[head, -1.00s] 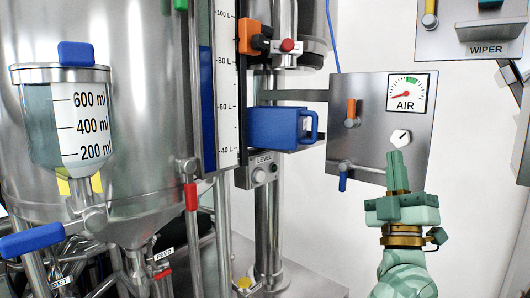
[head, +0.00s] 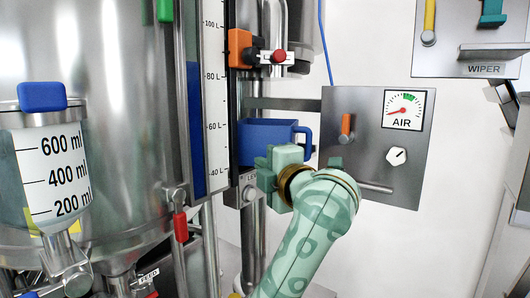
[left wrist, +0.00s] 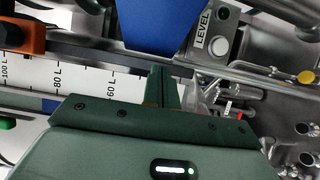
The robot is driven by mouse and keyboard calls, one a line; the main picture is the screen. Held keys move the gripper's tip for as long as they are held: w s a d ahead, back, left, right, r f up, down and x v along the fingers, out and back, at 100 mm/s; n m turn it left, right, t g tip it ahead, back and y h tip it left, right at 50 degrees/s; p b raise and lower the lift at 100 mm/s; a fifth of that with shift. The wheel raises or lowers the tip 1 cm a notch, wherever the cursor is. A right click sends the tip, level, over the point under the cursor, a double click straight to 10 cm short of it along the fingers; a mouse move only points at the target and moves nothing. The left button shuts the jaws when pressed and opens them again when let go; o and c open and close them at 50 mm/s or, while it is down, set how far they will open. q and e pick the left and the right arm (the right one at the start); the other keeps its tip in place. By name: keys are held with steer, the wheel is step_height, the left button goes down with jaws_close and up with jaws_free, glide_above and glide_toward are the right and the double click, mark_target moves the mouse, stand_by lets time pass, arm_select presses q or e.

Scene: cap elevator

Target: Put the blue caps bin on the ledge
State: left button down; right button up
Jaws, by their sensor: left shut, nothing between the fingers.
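The blue caps bin (head: 262,131), with a handle (head: 305,141) on its right side, is upright beside the level scale in the head view. It appears to rest on a narrow grey ledge above the LEVEL panel. My left gripper covers the bin's lower right part and most of the ledge. My left gripper (head: 268,178) is shut and empty, just in front of and below the bin. In the left wrist view, the shut fingers (left wrist: 163,86) are below the blue bin (left wrist: 158,22); I cannot tell whether they touch it. My right gripper is not in view.
The AIR panel (head: 378,135) with its orange lever stands right of the bin. An orange block (head: 240,47) and red knob (head: 279,56) are above it. A large steel tank (head: 125,110) and a measuring cup (head: 48,165) fill the left. A WIPER shelf (head: 495,51) is at upper right.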

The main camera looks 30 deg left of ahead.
mark_target(259, 153)
arm_select(q)
steer(key=w, duration=0.1)
steer(key=w+a+p, duration=0.1)
steer(key=w+a, duration=0.1)
steer(key=w, duration=0.1)
steer(key=shift+r+p, duration=0.15)
steer(key=shift+p, duration=0.15)
steer(key=shift+w+a, duration=0.2)
steer(key=shift+w, duration=0.3)
steer(key=w, duration=0.2)
steer(key=w+a, duration=0.1)
steer(key=w, duration=0.1)
steer(key=w+p, duration=0.1)
steer(key=w, duration=0.1)
steer(key=shift+w+a, duration=0.25)
steer(key=shift+s, duration=0.15)
